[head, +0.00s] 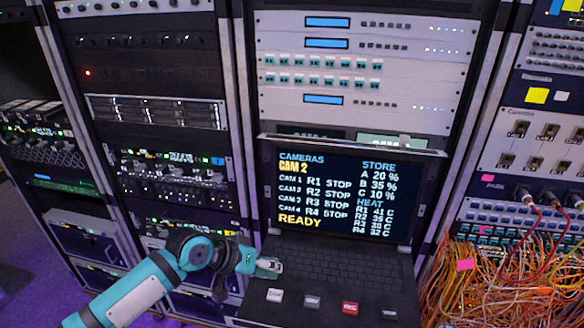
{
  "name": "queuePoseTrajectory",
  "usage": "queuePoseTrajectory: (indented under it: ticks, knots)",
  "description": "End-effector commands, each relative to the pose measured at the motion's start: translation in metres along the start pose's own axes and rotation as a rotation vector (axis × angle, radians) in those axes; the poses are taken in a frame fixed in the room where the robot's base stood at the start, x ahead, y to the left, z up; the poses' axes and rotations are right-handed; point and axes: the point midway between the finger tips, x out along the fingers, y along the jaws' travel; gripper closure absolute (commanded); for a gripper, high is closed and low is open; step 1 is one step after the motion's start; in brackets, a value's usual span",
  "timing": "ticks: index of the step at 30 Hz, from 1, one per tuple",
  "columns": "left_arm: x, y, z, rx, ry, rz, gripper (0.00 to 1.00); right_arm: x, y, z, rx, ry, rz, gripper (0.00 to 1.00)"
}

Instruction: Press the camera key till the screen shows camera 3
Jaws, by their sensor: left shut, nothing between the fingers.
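The screen (335,192) of a pull-out rack console shows "CAMERAS", "CAM 2" in yellow and "READY" at the lower left. In front of its dark keyboard (345,278) is a row of larger keys: a white key (275,295), a grey key (312,301), a red key (350,308) and another grey key (389,314). Their labels are too small to read, so I cannot tell which is the camera key. My left gripper (273,267) is shut and empty over the keyboard's left end, just behind the white key; contact cannot be told. My right gripper is out of view.
Racks of equipment (160,112) stand left of the console and above it. At the right, a dense tangle of orange cables (490,290) hangs close to the console's side. A panel of switches (540,140) is above the cables. The purple floor shows at the lower left.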

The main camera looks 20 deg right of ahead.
Motion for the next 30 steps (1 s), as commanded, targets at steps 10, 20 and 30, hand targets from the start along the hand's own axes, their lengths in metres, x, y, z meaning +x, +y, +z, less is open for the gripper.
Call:
queuePoseTrajectory:
  ticks: [10, 20, 30]
  knots:
    - [0.0, 0.0, 0.0, 0.0, 0.0, 0.0, 1.0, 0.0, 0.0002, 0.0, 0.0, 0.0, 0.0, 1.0]
    - [0.0, 0.0001, 0.0, 0.0, 0.0, 0.0, 1.0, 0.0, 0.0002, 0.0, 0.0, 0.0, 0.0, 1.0]
    - [0.0001, 0.0001, 0.0, 0.0, 0.0, 0.0, 1.0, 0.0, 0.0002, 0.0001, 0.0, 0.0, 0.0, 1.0]
